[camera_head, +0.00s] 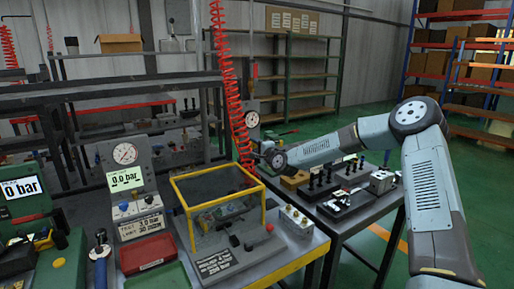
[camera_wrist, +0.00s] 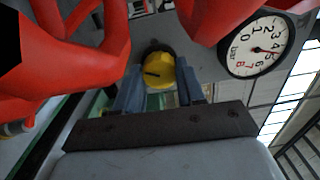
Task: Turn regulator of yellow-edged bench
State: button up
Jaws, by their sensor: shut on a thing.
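The regulator's round yellow knob (camera_wrist: 160,68), with a dark mark on its face, sits between the two blue-grey fingers of my gripper (camera_wrist: 160,88) in the wrist view. The fingers are shut on it from both sides. In the head view my gripper (camera_head: 270,158) is at the far side of the yellow-edged bench (camera_head: 300,262), beside a red coiled hose (camera_head: 235,95); the knob is hidden there. A round white pressure gauge (camera_wrist: 257,46) is right of the knob in the wrist view. It also shows above my gripper in the head view (camera_head: 252,119).
Red hose coils (camera_wrist: 80,65) pass very close to the wrist camera. A yellow-framed clear box (camera_head: 218,190) and a metal valve block (camera_head: 296,220) stand on the bench. A red tray (camera_head: 148,254) and a gauge stand showing 0.0 bar (camera_head: 125,180) are left. A dark table is right.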

jog(key=shift+w+d+f+m, duration=0.1)
jog(key=shift+d+m, duration=0.05)
jog(key=shift+m, duration=0.55)
jog(key=shift+d+f+m, duration=0.1)
jog(key=shift+d+m, duration=0.05)
jog(key=shift+m, duration=0.85)
jog(key=o, duration=1)
jog(key=shift+a, duration=0.2)
jog(key=shift+o, duration=0.2)
jog(key=v, duration=1.4)
jog(key=shift+a, duration=0.15)
